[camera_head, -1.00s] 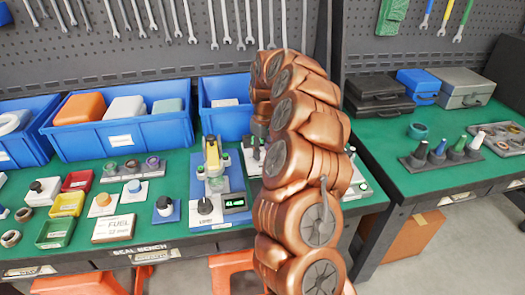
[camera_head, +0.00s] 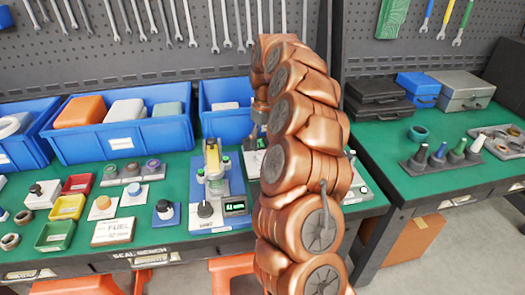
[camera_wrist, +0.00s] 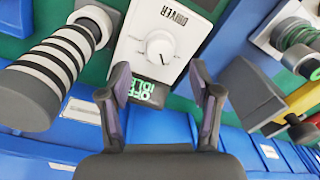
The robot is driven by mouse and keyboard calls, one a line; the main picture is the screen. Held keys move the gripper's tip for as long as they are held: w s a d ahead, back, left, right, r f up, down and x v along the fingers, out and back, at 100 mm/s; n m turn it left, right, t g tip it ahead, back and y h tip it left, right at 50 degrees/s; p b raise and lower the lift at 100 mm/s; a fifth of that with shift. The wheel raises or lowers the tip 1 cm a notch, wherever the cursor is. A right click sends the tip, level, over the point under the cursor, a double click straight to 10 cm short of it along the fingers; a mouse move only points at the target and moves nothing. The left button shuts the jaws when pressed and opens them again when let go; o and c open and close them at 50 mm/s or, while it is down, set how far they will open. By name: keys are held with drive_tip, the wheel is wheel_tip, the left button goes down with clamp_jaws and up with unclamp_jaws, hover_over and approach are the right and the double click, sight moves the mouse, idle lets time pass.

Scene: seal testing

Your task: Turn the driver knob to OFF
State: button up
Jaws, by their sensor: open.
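The driver box in the wrist view is white, with a DRIVER label on its face. Its round white driver knob (camera_wrist: 160,46) has a dark pointer line running toward the lower edge of the picture. A small dark display (camera_wrist: 141,93) with green text sits below it; the text appears inverted and seems to read OFF and IDLE. My gripper (camera_wrist: 160,80) is open and empty, its fingertips on either side of the display, apart from the knob.
A striped grey cylinder (camera_wrist: 50,75) stands close at left in the wrist view. A dark grey block (camera_wrist: 250,93) is at right. Blue bins (camera_head: 125,128) line the bench back. A blue-based fixture with a display (camera_head: 234,206) stands left of my arm.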

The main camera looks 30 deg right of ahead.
sight(263, 155)
wheel_tip(263, 155, up, 6)
drive_tip(key=shift+r, duration=0.25)
drive_tip(key=shift+d, duration=0.1)
idle(0.7)
drive_tip(key=s+a+r+n+p, duration=0.1)
drive_tip(key=s+a+r, duration=0.2)
drive_tip(key=s+a, duration=0.45)
drive_tip(key=s+a+r+n+p, duration=0.1)
drive_tip(key=s+a+r+p, duration=0.3)
drive_tip(key=a, duration=0.7)
drive_tip(key=s+a+f+m, duration=0.1)
drive_tip(key=s+a+f, duration=0.1)
drive_tip(key=s, duration=0.6)
drive_tip(key=s+a+f+m+g, duration=0.1)
drive_tip(key=s+a+f, duration=0.1)
drive_tip(key=s, duration=0.7)
drive_tip(key=s+a+f+m, duration=0.1)
drive_tip(key=s+a+f, duration=0.1)
drive_tip(key=s, duration=0.7)
drive_tip(key=shift+f+g+h, duration=0.15)
drive_tip(key=shift+g+h, duration=0.15)
drive_tip(key=shift+g, duration=0.1)
drive_tip(key=shift+a, duration=0.1)
